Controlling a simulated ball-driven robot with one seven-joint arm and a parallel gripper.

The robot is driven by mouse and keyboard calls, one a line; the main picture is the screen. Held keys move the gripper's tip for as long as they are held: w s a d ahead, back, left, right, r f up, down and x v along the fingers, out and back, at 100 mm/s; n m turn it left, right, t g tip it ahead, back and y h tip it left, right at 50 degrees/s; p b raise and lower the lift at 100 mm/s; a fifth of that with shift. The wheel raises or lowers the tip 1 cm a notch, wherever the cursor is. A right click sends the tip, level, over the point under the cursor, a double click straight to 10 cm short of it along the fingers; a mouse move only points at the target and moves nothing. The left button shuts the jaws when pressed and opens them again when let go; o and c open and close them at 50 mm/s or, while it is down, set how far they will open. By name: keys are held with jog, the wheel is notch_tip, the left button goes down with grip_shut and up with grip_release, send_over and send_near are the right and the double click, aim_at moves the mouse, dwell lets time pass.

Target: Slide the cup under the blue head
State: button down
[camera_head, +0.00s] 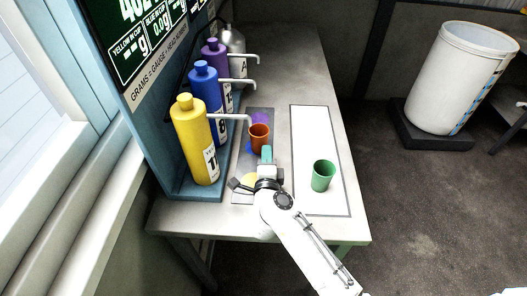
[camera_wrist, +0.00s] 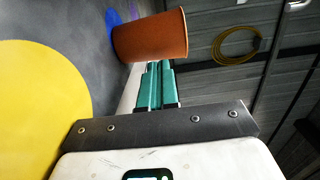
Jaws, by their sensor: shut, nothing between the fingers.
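An orange cup (camera_head: 259,138) stands upright on the grey strip, partly over a blue spot (camera_head: 249,148). The blue bottle (camera_head: 206,93), behind the yellow one, has a thin spout reaching right over the strip. My gripper (camera_head: 266,153) is shut and empty, just in front of the orange cup. In the wrist view, the teal fingers (camera_wrist: 155,85) point at the orange cup (camera_wrist: 150,38); I cannot tell whether they touch it. The blue spot (camera_wrist: 114,20) shows beside the cup there. A green cup (camera_head: 323,175) stands on the white panel to the right.
A yellow bottle (camera_head: 194,140), a purple bottle (camera_head: 214,54) and a grey bottle (camera_head: 233,42) line the bench's left side. A yellow spot (camera_wrist: 35,105) lies beside my gripper. The white panel (camera_head: 316,125) is clear behind the green cup.

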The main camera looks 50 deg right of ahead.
aim_at(259, 144)
jog(key=shift+w, duration=0.65)
jog(key=shift+r, duration=0.1)
jog(key=shift+w+r+p, duration=0.1)
jog(key=shift+w+p, duration=0.55)
jog(key=shift+w, duration=0.2)
jog(key=shift+f, duration=0.2)
jog(key=shift+d, duration=0.1)
